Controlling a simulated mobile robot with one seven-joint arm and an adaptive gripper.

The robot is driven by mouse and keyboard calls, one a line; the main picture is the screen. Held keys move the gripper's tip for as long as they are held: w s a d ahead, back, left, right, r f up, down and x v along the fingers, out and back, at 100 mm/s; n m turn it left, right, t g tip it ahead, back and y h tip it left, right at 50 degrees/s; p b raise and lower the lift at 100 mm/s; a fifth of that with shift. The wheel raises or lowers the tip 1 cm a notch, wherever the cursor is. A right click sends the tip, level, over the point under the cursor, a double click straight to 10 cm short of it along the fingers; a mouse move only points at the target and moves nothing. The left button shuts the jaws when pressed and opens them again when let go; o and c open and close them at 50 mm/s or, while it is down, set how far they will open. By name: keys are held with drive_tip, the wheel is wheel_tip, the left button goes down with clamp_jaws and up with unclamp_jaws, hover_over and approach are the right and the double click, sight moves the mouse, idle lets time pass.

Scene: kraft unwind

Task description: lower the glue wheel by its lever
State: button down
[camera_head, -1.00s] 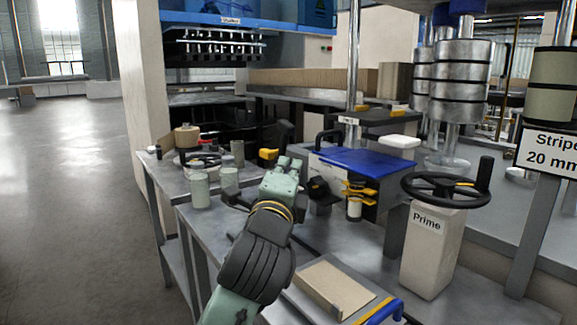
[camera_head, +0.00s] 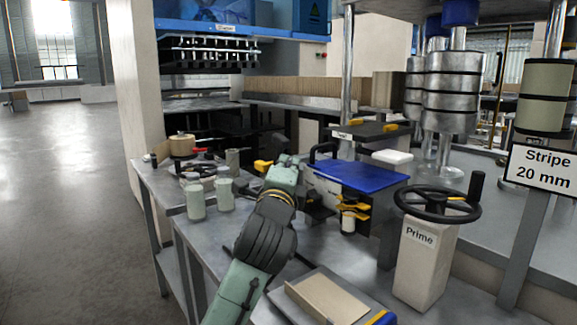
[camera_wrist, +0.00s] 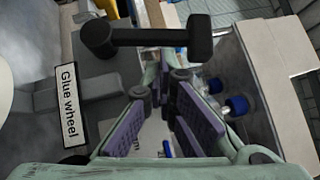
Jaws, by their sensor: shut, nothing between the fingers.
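The glue wheel lever (camera_wrist: 152,37) is a dark bar with a round knob at its left end and a block at its right, seen across the top of the wrist view. A white "Glue wheel" label (camera_wrist: 68,103) sits on the dark machine part left of it. My gripper (camera_wrist: 160,85) is shut and empty, with its fingertips just below the lever in the picture; I cannot tell whether they touch it. In the head view my gripper (camera_head: 284,165) reaches over the bench beside the blue-topped unit (camera_head: 357,174), its fingers mostly hidden. The glue wheel itself is not clearly seen.
A "Prime" handwheel (camera_head: 437,203) on a pale post stands to the right. Two pale jars (camera_head: 196,200) and a tape roll (camera_head: 182,145) are on the bench at left. A board (camera_head: 325,298) lies in front. Open floor (camera_head: 70,200) is at far left.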

drive_tip(key=shift+w+r+p, duration=0.1)
drive_tip(key=shift+r+p, duration=0.15)
drive_tip(key=shift+p, duration=0.2)
